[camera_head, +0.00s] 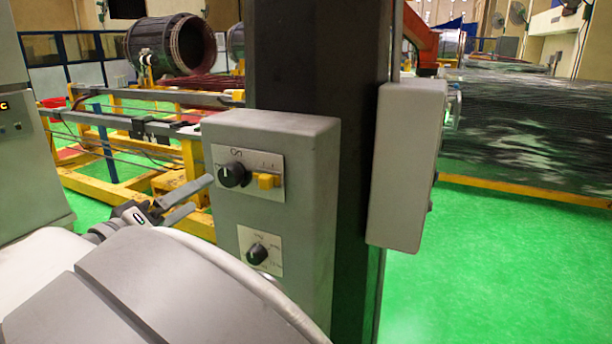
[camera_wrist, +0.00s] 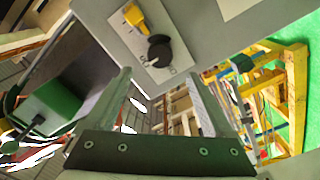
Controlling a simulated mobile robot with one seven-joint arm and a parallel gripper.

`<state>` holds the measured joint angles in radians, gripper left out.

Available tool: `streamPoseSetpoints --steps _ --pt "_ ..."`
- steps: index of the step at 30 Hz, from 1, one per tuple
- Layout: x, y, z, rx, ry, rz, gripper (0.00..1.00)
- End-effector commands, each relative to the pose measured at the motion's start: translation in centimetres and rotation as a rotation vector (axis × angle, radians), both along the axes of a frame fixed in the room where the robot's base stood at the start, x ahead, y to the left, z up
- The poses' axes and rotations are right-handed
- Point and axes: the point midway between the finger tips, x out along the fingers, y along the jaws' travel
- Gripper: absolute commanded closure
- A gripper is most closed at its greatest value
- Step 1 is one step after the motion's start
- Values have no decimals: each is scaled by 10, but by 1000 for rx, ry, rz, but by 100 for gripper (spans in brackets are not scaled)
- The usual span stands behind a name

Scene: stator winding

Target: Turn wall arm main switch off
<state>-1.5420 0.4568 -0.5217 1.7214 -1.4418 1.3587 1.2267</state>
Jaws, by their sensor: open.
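A grey switch box (camera_head: 222,222) is fixed to a dark column, facing me in the head view. Its upper plate (camera_head: 243,158) has a marking that looks like "On", a black rotary knob (camera_head: 232,174) and a yellow handle (camera_head: 266,181) beside it. A lower plate carries another black knob (camera_head: 257,253). My gripper (camera_head: 196,198) is open and empty, left of the box with its fingers towards the upper plate. In the wrist view the upper black knob (camera_wrist: 160,52) and yellow handle (camera_wrist: 138,18) lie beyond the open fingertips (camera_wrist: 158,78), apart from them.
A dark column (camera_head: 312,60) stands behind the box. A second grey box (camera_head: 405,165) is on the column's right. Yellow frames (camera_head: 185,165) with rails stand behind my gripper. Green floor (camera_head: 490,260) is clear at the right.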

Motion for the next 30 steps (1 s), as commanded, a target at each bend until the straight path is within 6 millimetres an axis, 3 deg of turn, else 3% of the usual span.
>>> streamPoseSetpoints --steps 6,12,25,26,30 --pt "44 -19 0 -1 0 -4 13" --pt "71 -30 0 -1 1 -2 13" --pt "81 -34 0 -1 1 -1 13" --pt "81 -34 0 -1 1 -1 15" --pt "81 -34 0 -1 1 -1 40"
